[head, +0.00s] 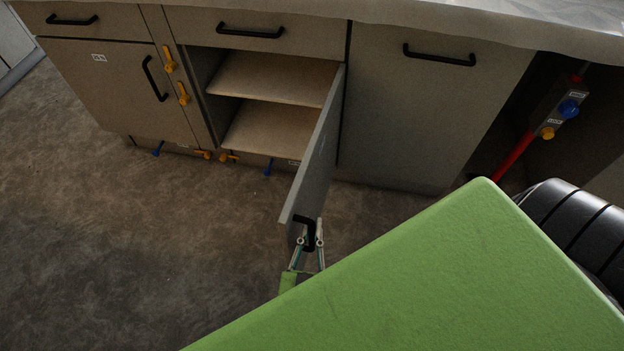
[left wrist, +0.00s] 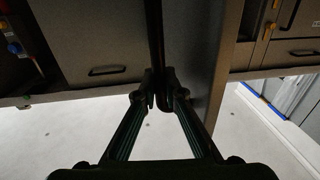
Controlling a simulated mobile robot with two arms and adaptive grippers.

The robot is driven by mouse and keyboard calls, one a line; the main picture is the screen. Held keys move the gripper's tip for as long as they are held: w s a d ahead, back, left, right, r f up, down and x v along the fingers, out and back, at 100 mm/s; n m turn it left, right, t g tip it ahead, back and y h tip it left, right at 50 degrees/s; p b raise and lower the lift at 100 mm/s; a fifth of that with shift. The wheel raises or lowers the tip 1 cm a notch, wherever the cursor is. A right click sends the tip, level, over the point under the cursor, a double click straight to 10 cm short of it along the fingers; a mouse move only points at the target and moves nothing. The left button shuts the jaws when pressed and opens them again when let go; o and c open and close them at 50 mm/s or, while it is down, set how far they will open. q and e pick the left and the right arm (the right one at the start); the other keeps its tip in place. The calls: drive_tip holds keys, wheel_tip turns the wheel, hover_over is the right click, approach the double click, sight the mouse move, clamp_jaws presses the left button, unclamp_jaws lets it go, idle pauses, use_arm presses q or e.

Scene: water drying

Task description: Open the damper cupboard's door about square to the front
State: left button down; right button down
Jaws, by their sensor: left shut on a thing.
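The cupboard door (head: 318,153) in the head view stands swung out from the front, roughly square to it, hinged on its right side. The open cupboard (head: 268,100) shows pale shelves and looks empty. My left gripper (head: 309,240) is shut on the black door handle (head: 303,221) at the door's free edge. In the left wrist view the fingers (left wrist: 160,93) close around the dark handle bar (left wrist: 154,40), with the grey door panel (left wrist: 200,50) just right of it. My right gripper is not in view.
A closed cabinet (head: 105,90) with yellow valves (head: 184,94) is on the left. A closed front (head: 425,110) is right of the open cupboard. Red piping (head: 515,158) with a blue knob (head: 569,109) is at the far right. Floor (head: 150,250) left of the door is clear.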

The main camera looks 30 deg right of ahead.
use_arm(q)
drive_tip(key=c, duration=2.4)
unclamp_jaws()
drive_tip(key=shift+s+a, duration=0.2)
drive_tip(key=shift+s, duration=0.05)
drive_tip(key=v, duration=1.1)
drive_tip(key=shift+s+a, duration=0.1)
